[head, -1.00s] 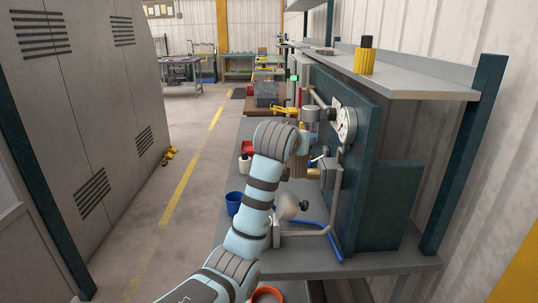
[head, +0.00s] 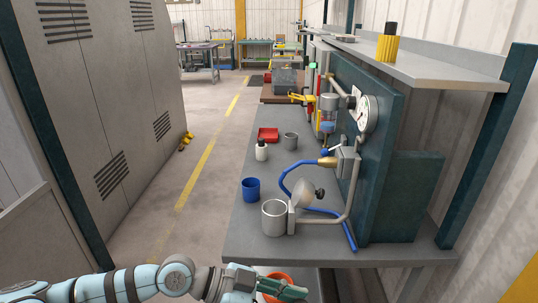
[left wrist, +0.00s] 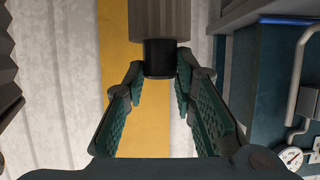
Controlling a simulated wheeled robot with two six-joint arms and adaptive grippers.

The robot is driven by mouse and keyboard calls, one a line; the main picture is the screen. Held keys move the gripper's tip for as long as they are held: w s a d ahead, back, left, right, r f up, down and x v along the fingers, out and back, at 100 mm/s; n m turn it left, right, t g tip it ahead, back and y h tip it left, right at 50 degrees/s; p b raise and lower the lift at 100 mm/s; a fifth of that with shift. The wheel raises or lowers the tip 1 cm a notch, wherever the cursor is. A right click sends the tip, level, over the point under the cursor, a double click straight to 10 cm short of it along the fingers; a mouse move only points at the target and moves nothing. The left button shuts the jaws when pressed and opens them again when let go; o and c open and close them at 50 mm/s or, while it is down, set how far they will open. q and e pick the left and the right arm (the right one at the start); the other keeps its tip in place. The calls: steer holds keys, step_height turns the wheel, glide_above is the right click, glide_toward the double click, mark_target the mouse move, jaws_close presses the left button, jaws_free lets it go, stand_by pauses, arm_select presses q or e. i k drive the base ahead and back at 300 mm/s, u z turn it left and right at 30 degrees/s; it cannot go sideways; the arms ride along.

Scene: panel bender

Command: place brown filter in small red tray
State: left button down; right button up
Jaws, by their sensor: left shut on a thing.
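My left gripper (head: 285,289) is low at the bottom of the head view, pointing right, in front of the bench's near end. In the left wrist view the gripper (left wrist: 158,82) is closed around the black end of a ribbed grey-brown cylinder, the brown filter (left wrist: 160,20). The filter's far end is cut off by the top of that view. I cannot make out the filter in the head view. The small red tray (head: 268,134) lies on the bench's left side, behind the white bottle, well away from my gripper. My right gripper is not in view.
On the bench (head: 300,257) stand a grey cup (head: 274,218), a blue cup (head: 251,189), a white bottle (head: 261,151) and another grey cup (head: 291,141). A blue hose curves by the gauge panel (head: 385,140). An orange bucket (head: 272,278) is near my gripper. A yellow filter (head: 387,45) stands on the shelf.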

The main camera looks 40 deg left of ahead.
mark_target(268, 135)
steer(key=u, duration=2.55)
steer(key=i, duration=2.9)
steer(key=z, duration=2.55)
steer(key=i, duration=0.75)
steer(key=z, duration=1.3)
